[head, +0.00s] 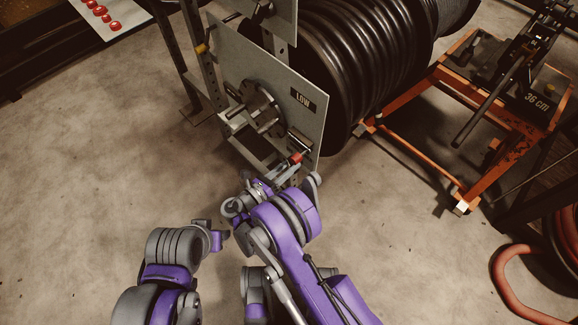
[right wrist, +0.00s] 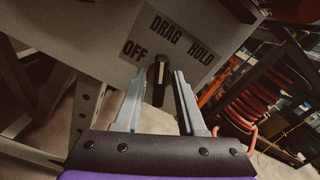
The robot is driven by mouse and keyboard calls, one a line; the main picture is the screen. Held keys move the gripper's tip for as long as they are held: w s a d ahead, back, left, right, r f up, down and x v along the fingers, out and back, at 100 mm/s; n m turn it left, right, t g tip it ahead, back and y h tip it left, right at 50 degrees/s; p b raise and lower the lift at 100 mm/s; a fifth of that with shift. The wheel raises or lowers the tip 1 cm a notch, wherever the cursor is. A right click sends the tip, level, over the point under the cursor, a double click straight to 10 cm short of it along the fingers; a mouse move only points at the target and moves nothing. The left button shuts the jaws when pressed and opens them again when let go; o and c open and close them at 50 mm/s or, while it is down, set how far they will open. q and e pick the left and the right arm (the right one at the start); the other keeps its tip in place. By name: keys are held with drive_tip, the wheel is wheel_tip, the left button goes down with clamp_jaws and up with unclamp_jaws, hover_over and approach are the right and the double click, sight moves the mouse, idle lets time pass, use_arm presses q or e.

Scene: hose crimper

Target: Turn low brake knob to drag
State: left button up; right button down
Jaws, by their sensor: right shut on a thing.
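The low brake knob (right wrist: 158,76) is black with a pale pointer line and sits on a grey panel. Its label (right wrist: 168,38) reads OFF at left, DRAG at top and HOLD at right. The pointer line points up, roughly toward DRAG. My right gripper (right wrist: 158,88) is shut on the knob, one finger on each side. In the head view my right gripper (head: 285,172) is at the lower edge of the plate marked LOW (head: 302,99), and the knob is hard to make out there. My left gripper (head: 214,236) is low at left, apart from the plate; its fingers are unclear.
A large black hose reel (head: 370,60) stands behind the plate. An orange cart (head: 430,135) stands at the right, and a red hose (head: 510,290) lies at lower right. The concrete floor (head: 80,180) at left is clear.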

use_arm(q)
drive_tip(key=shift+f, duration=0.1)
use_arm(e)
drive_tip(key=shift+d+n, duration=0.1)
drive_tip(key=shift+n, duration=0.2)
drive_tip(key=c, duration=0.8)
unclamp_jaws()
drive_tip(key=shift+w, duration=0.1)
